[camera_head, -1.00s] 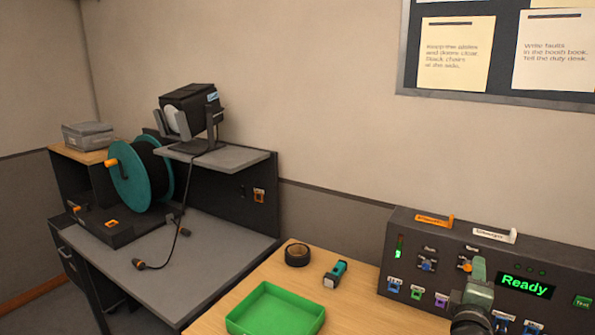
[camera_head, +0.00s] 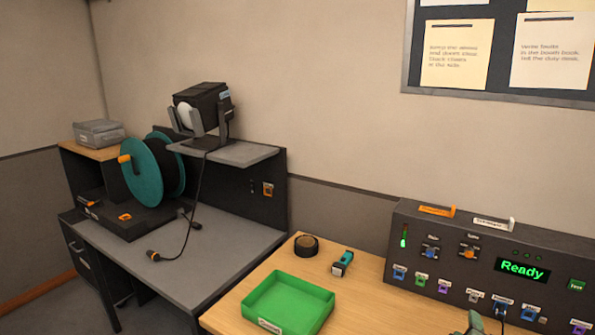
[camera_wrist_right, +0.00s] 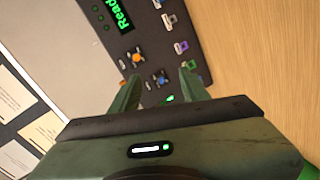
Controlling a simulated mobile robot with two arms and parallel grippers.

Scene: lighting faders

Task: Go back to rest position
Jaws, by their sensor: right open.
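The dark lighting console (camera_head: 470,240) stands on the wooden table at the right, with a green "Ready" display (camera_head: 522,270) and two fader knobs, one blue (camera_head: 430,253) and one orange (camera_head: 469,254). My right gripper (camera_wrist_right: 160,88) is open and empty in the wrist view, its green fingers apart with the console beyond them. In the head view only a small green part of it (camera_head: 474,323) shows at the bottom edge, in front of the console. My left gripper is not in view.
A green tray (camera_head: 288,303), a roll of tape (camera_head: 306,245) and a small teal flashlight (camera_head: 343,263) are on the table (camera_head: 362,310).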

